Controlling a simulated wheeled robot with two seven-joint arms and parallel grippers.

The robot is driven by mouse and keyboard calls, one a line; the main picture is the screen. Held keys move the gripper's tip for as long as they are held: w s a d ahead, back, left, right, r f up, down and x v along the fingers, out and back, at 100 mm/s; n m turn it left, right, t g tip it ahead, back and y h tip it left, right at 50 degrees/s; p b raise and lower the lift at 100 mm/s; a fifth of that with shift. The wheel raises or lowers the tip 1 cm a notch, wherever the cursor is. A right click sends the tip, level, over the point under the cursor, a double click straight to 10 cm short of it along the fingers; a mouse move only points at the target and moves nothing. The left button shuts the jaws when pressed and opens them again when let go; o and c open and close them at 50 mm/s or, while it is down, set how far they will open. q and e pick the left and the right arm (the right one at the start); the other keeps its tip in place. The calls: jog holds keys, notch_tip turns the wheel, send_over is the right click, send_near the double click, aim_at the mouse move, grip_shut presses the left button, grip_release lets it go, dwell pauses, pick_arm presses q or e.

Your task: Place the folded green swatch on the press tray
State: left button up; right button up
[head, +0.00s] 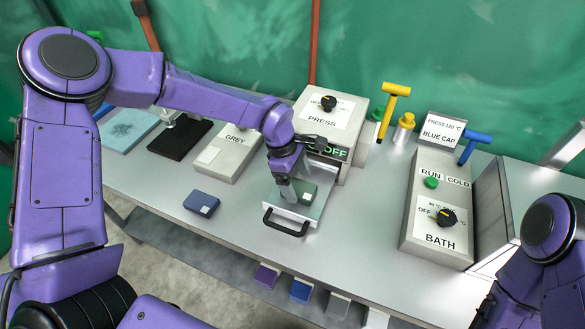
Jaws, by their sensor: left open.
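The folded green swatch (304,188) is dark green with a small pale label. It lies on the press tray (313,212), a pale flat tray with a black handle, pulled out in front of the press (325,122). My left gripper (289,192) points down over the tray, right beside the swatch, and partly hides it. The gripper is open; I cannot tell whether its fingers touch the swatch. My right arm shows at the lower right edge, but its fingers are not in the picture.
A folded dark blue swatch (201,203) lies left of the tray. The grey box (227,151) stands behind it. The bath unit (436,210) stands right, with yellow (394,101) and blue (474,143) handled tools behind. The table is clear between tray and bath.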

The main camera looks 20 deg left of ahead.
pick_arm(q)
jog(key=b+v, duration=0.2)
jog(key=v, duration=0.8)
jog(key=shift+a+r, duration=0.2)
jog(key=shift+r, duration=0.15)
jog(key=shift+s, duration=0.15)
jog(key=shift+c, duration=0.3)
